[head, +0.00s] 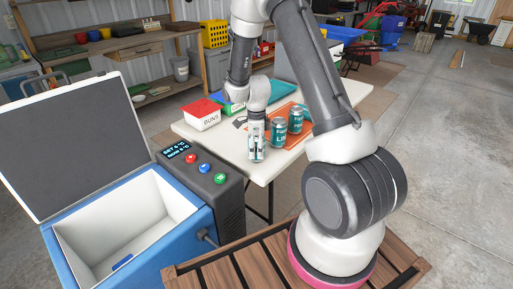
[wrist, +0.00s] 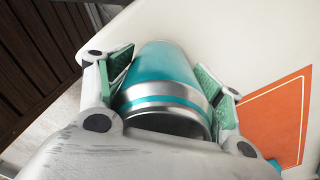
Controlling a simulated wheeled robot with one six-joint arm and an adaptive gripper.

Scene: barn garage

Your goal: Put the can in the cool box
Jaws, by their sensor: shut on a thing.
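My gripper (head: 257,142) is over the near edge of the white table, shut on a teal and silver can (wrist: 165,85). In the wrist view its green-padded fingers (wrist: 168,90) lie on both sides of the can. In the head view the gripper partly hides it; I cannot tell whether the can touches the table. Two other teal cans (head: 279,134) (head: 296,120) stand on the table just right of it. The blue cool box (head: 190,238) is at the lower left, its grey-lined lid (head: 70,140) open. Its white inside shows a small blue item (head: 122,262).
A control panel with coloured buttons (head: 205,168) stands between the cool box and the table (head: 190,133). A red-lidded BUNS box (head: 201,115) is behind my gripper to the left. An orange mat (wrist: 275,120) lies on the table. A slatted wooden surface (head: 230,272) is in front.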

